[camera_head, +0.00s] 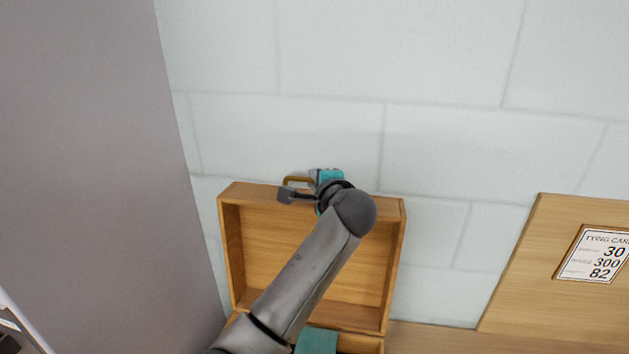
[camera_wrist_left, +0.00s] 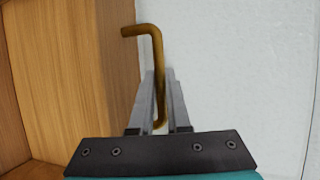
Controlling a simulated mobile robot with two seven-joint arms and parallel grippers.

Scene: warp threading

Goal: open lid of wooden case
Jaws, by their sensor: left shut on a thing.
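The wooden case's lid (camera_head: 255,225) stands raised and upright near the wall, its hollow inner side facing me. A bent brass handle (camera_head: 296,180) is at the lid's top edge; it also shows in the left wrist view (camera_wrist_left: 158,45). My left gripper (camera_wrist_left: 159,78) is shut on this handle, with a finger on each side of it. My left arm crosses in front of the lid and hides part of it. The case's lower part (camera_head: 370,344) shows only at the bottom edge of the head view. My right gripper is not in view.
A teal item (camera_head: 317,341) shows at the case's lower part. A pale block wall (camera_head: 450,150) is close behind the lid. A grey panel (camera_head: 95,150) rises at the left. A wooden board (camera_head: 530,270) with a printed card (camera_head: 594,254) stands at the right.

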